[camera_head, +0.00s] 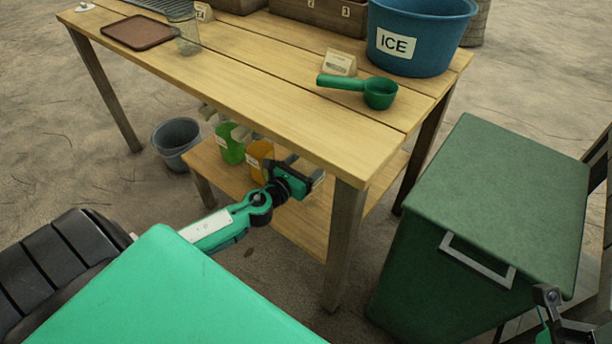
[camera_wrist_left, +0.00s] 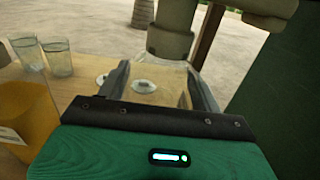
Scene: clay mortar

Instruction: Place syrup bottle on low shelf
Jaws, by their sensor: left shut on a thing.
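My left gripper (camera_head: 304,172) reaches under the tabletop, over the low shelf (camera_head: 298,228). In the left wrist view its two fingers (camera_wrist_left: 160,84) are closed around a clear syrup bottle with a beige pump top (camera_wrist_left: 169,40). In the head view this bottle is mostly hidden behind the gripper. I cannot tell whether its base touches the shelf. A green bottle (camera_head: 230,148) and an orange bottle (camera_head: 258,158) stand on the shelf to the left. The orange one also shows in the left wrist view (camera_wrist_left: 28,110). Part of my right gripper (camera_head: 548,298) shows at the lower right edge.
The wooden tabletop (camera_head: 250,72) overhangs the shelf, and a front leg (camera_head: 344,245) stands right of my gripper. A green cooler (camera_head: 490,200) is at the right. A grey bucket (camera_head: 177,143) stands left. A green scoop (camera_head: 378,93) and blue ice tub (camera_head: 415,35) are on top.

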